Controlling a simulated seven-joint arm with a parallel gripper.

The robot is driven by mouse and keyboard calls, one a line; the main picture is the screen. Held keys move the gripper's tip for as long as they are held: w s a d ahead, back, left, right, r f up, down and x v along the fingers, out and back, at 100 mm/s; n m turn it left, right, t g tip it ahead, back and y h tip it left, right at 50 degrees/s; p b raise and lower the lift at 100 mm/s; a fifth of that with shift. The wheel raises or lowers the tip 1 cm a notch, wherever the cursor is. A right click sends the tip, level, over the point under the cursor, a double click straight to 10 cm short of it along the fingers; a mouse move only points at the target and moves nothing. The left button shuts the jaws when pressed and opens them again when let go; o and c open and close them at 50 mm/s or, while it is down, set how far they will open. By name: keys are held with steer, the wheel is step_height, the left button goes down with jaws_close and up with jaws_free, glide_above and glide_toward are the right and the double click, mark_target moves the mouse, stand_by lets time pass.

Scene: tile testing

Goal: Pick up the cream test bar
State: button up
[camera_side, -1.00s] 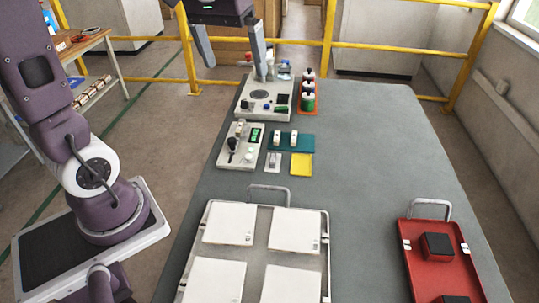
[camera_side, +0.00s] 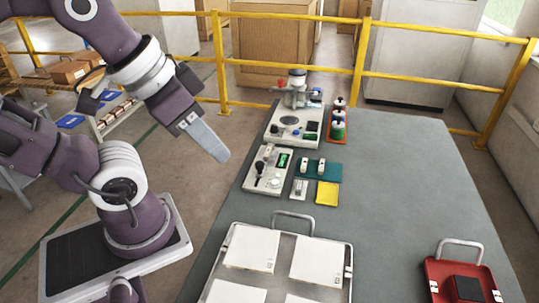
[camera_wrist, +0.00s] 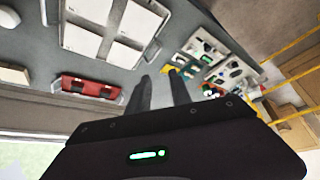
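Two small cream pieces sit upright on a teal mat (camera_side: 317,169) in the side view, the left one (camera_side: 304,166) and the right one (camera_side: 321,166). A small pale bar (camera_side: 299,188) lies on a grey plate just in front of the mat. I cannot tell for sure which of these is the cream test bar. My gripper (camera_wrist: 159,76) is open and empty, its two fingers apart in the wrist view. In the side view one long grey finger (camera_side: 205,138) hangs in the air left of the table, clear of all these pieces.
A yellow cloth (camera_side: 327,193) lies beside the pale bar. Grey instruments (camera_side: 267,171) stand left of the mat and behind it, with a rack of dark-topped bottles (camera_side: 338,121). A tray of white tiles (camera_side: 345,262) and a red case (camera_side: 463,282) are nearer. The table's right middle is clear.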

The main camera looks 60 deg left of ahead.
steer(key=w+a+f+n, duration=0.2)
steer(key=w, duration=0.8)
steer(key=n+g+y, duration=0.2)
steer(key=n+y, duration=0.1)
steer(key=n, duration=0.4)
glide_toward(268, 152)
steer(key=shift+a+f, duration=0.15)
steer(key=shift+f, duration=0.55)
steer(key=x, duration=0.7)
steer(key=shift+w+a+r, duration=0.1)
steer(key=shift+w+r, duration=0.05)
steer(key=shift+w, duration=0.05)
jaws_close()
